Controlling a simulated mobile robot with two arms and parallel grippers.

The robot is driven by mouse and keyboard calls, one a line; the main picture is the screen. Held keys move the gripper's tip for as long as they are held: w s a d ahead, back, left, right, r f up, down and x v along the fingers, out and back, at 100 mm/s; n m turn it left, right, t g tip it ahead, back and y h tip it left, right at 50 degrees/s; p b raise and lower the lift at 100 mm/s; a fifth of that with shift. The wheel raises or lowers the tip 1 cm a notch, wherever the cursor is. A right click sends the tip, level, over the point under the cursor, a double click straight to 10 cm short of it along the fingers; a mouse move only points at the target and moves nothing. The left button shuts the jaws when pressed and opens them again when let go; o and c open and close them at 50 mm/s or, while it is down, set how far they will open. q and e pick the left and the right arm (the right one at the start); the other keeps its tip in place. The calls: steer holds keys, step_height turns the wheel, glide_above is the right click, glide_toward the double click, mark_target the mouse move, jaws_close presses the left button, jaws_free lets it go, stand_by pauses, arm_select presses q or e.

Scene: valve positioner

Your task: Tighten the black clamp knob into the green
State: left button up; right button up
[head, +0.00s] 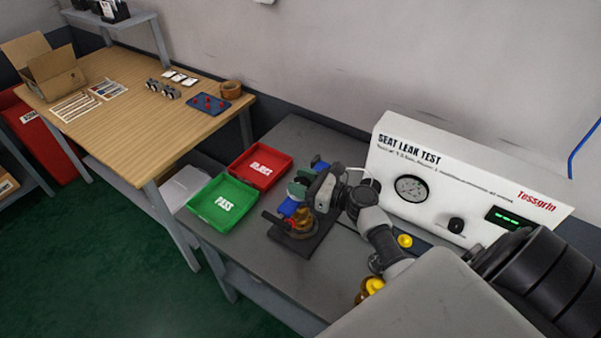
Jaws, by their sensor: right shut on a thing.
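The clamp fixture (300,243) is a dark plate on the grey bench, with a brass-coloured valve body (302,222) and blue parts (289,207) on it. A dark bar (274,216) sticks out to its left. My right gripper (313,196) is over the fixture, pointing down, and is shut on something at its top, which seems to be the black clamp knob. The gripper hides most of the knob, and its green mark cannot be made out. A dark green round part shows just left of the gripper. My left gripper is not in view.
A green PASS tray (223,204) and a red tray (260,167) stand left of the fixture. The white seat leak test panel (457,178) with a gauge (411,188) stands behind my right arm. Yellow-capped parts (404,241) lie near that arm.

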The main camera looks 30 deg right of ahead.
steer(key=m+t+h+p, duration=0.1)
steer(key=m+h, duration=0.1)
steer(key=shift+r+h, duration=0.1)
steer(key=shift+h, duration=0.3)
steer(key=m+t+h, duration=0.1)
steer(key=h, duration=0.1)
steer(key=shift+m+h, duration=0.4)
steer(key=m+h, duration=0.2)
steer(key=h, duration=0.1)
steer(key=shift+m+h, duration=1)
steer(key=shift+h, duration=0.9)
steer(key=o, duration=0.9)
steer(key=shift+o, duration=0.2)
